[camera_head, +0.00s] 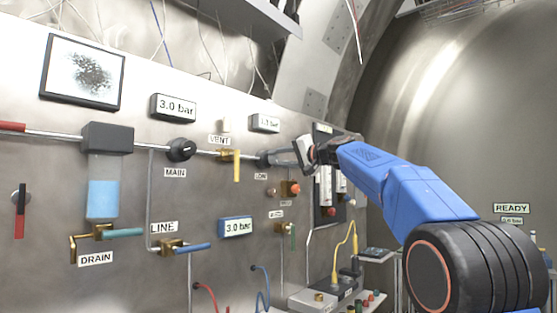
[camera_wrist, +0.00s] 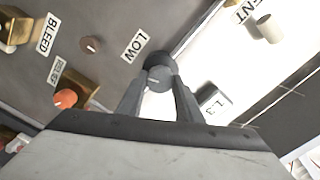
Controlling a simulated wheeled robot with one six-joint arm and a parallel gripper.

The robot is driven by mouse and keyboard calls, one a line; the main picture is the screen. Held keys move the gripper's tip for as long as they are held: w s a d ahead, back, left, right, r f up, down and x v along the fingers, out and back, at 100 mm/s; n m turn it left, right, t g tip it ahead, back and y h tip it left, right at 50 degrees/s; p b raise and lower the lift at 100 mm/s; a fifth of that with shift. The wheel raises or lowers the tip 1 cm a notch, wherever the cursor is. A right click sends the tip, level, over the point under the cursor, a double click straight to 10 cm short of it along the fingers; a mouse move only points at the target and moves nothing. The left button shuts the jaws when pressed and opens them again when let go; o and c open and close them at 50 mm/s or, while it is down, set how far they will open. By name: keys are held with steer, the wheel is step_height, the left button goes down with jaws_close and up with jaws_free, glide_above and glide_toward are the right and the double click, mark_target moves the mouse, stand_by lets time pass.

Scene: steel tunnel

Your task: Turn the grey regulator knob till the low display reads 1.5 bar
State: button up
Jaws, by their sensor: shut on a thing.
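The grey regulator knob (camera_wrist: 159,72) stands by the LOW label (camera_wrist: 134,44) in the wrist view. My gripper (camera_wrist: 160,82) is shut on it, one finger on each side. In the head view my gripper (camera_head: 275,158) reaches the wall from the right and covers part of the knob (camera_head: 263,159). The low display (camera_head: 264,123) sits above the knob in the head view, its digits small and blurred. In the wrist view the low display (camera_wrist: 211,103) is partly hidden by my gripper and seems to read 1.3.
The yellow VENT lever (camera_head: 236,164) hangs just left of the knob. An orange knob (camera_head: 290,188) lies below right, also near my gripper in the wrist view (camera_wrist: 66,98). The MAIN knob (camera_head: 181,150) and its 3.0 bar display (camera_head: 174,107) are further left.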

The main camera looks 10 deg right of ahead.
steer(key=shift+m, duration=0.8)
steer(key=o, duration=1)
steer(key=shift+d, duration=0.1)
steer(key=shift+o, duration=0.2)
steer(key=v, duration=1.7)
steer(key=shift+s, duration=0.15)
